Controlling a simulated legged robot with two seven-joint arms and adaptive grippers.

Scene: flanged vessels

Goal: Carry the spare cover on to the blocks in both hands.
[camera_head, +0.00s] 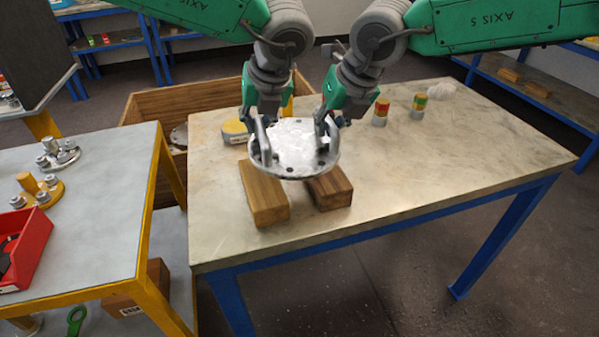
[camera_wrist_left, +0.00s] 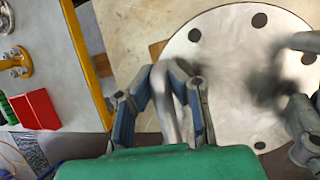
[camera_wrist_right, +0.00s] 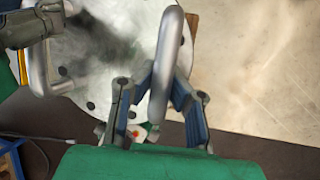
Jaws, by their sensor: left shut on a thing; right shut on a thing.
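The spare cover (camera_head: 295,165) is a round grey metal disc with bolt holes near its rim and two bar handles. It is over two wooden blocks, the left block (camera_head: 263,196) and the right block (camera_head: 330,188). Whether it touches them I cannot tell. My left gripper (camera_head: 263,140) is shut on the cover's left handle, which shows in the left wrist view (camera_wrist_left: 165,100). My right gripper (camera_head: 327,135) is shut on the right handle, which shows in the right wrist view (camera_wrist_right: 166,65). The cover also shows in the left wrist view (camera_wrist_left: 225,55).
The worktable (camera_head: 430,170) is clear to the right. A yellow-topped object (camera_head: 235,131) is at the back left. A grey table (camera_head: 100,215) with a red bin (camera_head: 24,245) stands left.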

